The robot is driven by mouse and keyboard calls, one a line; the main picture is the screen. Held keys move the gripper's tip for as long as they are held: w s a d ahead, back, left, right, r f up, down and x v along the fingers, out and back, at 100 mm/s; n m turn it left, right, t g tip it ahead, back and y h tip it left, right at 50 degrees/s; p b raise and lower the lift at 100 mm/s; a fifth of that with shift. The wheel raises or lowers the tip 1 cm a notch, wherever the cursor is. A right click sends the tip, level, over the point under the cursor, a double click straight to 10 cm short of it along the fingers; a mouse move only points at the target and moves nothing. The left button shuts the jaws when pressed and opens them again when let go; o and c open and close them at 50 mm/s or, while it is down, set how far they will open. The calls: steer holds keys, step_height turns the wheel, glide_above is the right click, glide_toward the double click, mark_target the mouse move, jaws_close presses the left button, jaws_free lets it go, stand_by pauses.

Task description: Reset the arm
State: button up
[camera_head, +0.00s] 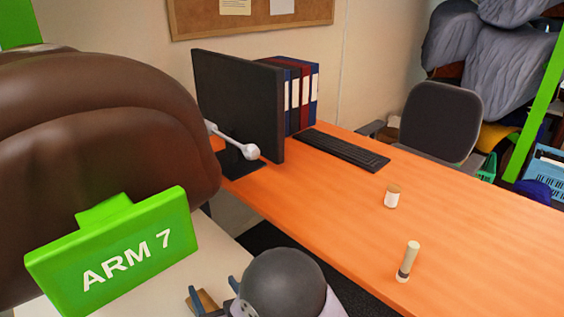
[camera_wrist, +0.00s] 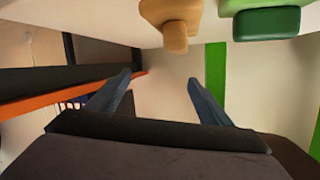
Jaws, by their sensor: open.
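My gripper (camera_head: 212,302) is at the bottom of the head view, partly cut off by the frame edge, beside a dark grey rounded joint of my arm. In the wrist view its two blue-grey fingers (camera_wrist: 159,82) stand wide apart with nothing between them. A small tan block (camera_head: 203,301) shows close by the fingers in the head view. A tan piece (camera_wrist: 172,22) hangs into the top of the wrist view, apart from the fingertips.
A big brown saddle-like form (camera_head: 95,130) with a green "ARM 7" sign (camera_head: 120,250) fills the left. A chair (camera_head: 430,120) stands behind.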

steer(key=d+g+h, duration=0.1)
steer(key=d, duration=0.2)
steer(key=w+d+f+g+h, duration=0.1)
steer(key=d, duration=0.2)
steer(key=d+f+m+h, duration=0.1)
steer(key=d, duration=0.2)
steer(key=shift+w+f+g, duration=0.1)
steer(key=shift+w+g, duration=0.3)
steer(key=s+d+r+m+g+h, duration=0.1)
steer(key=s+d+m+g+h, duration=0.3)
steer(key=s+d, duration=0.6)
steer(key=s+d+n+g+h, duration=0.1)
steer(key=s+d+g, duration=0.4)
steer(key=s+d, duration=0.6)
step_height(320, 180, up, 24)
steer(key=d+g+p, duration=0.1)
steer(key=d+p, duration=0.1)
steer(key=p, duration=2)
steer(key=shift+w+f+p, duration=0.15)
steer(key=shift+w+p, duration=0.15)
steer(key=shift+w, duration=0.15)
